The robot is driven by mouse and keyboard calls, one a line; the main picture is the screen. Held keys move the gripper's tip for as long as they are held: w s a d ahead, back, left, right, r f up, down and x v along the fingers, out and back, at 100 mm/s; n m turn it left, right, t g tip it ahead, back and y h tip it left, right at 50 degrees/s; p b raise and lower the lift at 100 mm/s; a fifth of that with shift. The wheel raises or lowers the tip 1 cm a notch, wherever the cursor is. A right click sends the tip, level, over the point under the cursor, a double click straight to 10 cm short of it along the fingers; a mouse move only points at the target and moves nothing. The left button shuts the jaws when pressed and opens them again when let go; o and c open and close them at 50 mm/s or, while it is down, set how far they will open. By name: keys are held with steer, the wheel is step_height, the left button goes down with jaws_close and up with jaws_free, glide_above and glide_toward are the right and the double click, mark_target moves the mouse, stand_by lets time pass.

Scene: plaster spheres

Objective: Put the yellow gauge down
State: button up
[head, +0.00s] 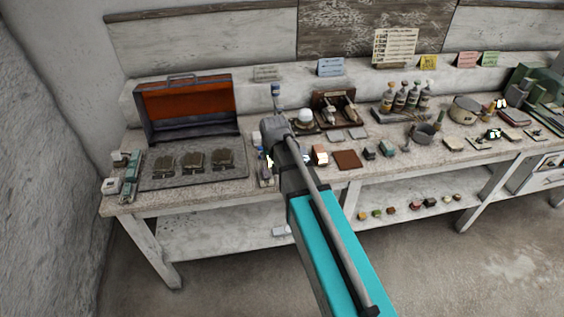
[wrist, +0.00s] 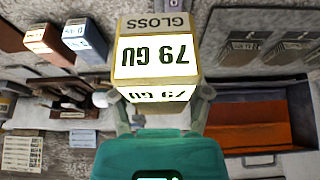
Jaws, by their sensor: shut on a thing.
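My gripper (wrist: 163,93) is shut on the yellow gauge (wrist: 150,88), a pale yellow block with white faces reading "79 GU" and a "GLOSS" label on top. In the wrist view a grey finger lies on each side of it. The picture there is upside down. Bench top shows around the gauge, but I cannot tell whether it touches the bench.
An open case with orange-red lining (head: 186,101) stands left, behind a grey mat (head: 158,184) with dark pieces. A brown square pad (head: 347,159) lies right of my arm, beside small blocks. Bottles (head: 399,98) and a pot (head: 465,108) stand further right.

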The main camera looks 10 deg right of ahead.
steer(key=w+d+f+b, duration=0.2)
steer(key=w, duration=0.1)
steer(key=w+d+f+b, duration=0.1)
steer(key=w+f+b, duration=0.1)
steer(key=w+f, duration=0.1)
steer(key=w+d+f+b, duration=0.2)
steer(key=w+b, duration=0.1)
steer(key=shift+d+f, duration=0.3)
steer(key=shift+w+d+f+b, duration=0.2)
steer(key=shift+w+f+b, duration=0.15)
steer(key=shift+w+b, duration=0.05)
steer(key=shift+f, duration=0.1)
steer(key=shift+w+d+f+b, duration=0.2)
steer(key=shift+w+f+b, duration=0.1)
steer(key=shift+f+b, duration=0.25)
step_height(320, 180, down, 3)
steer(key=b, duration=0.3)
steer(key=shift+r, duration=0.1)
steer(key=o, duration=1)
steer(key=shift+r, duration=0.1)
